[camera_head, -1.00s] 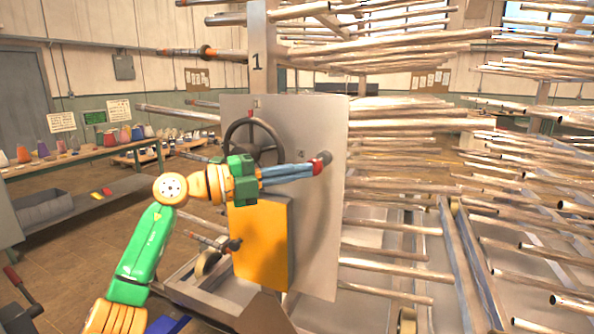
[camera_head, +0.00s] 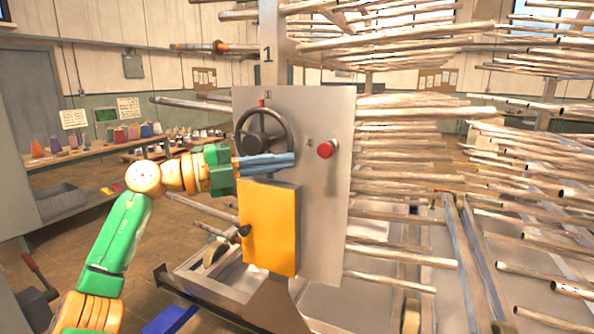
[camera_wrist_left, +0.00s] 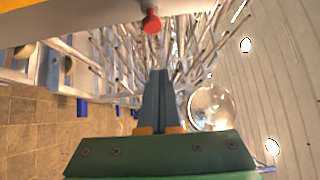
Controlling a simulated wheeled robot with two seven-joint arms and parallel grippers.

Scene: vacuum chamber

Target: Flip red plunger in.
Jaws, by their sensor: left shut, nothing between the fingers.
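The red plunger (camera_head: 325,149) is a round red knob on the right part of a grey upright panel (camera_head: 325,220). It also shows at the top of the left wrist view (camera_wrist_left: 151,22), beyond the fingertips and apart from them. My left gripper (camera_head: 293,160) has blue fingers and a green body. It is shut and empty, in front of the panel and left of the plunger, with a gap between fingertips and knob. In the left wrist view its fingers (camera_wrist_left: 159,75) lie together. My right gripper is not in view.
A dark handwheel (camera_head: 262,135) is on the panel behind my left gripper. A yellow box (camera_head: 270,228) juts out below it. Racks of metal pipes (camera_head: 420,145) stand right of the panel. A bench (camera_head: 95,153) with coloured items stands at the left.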

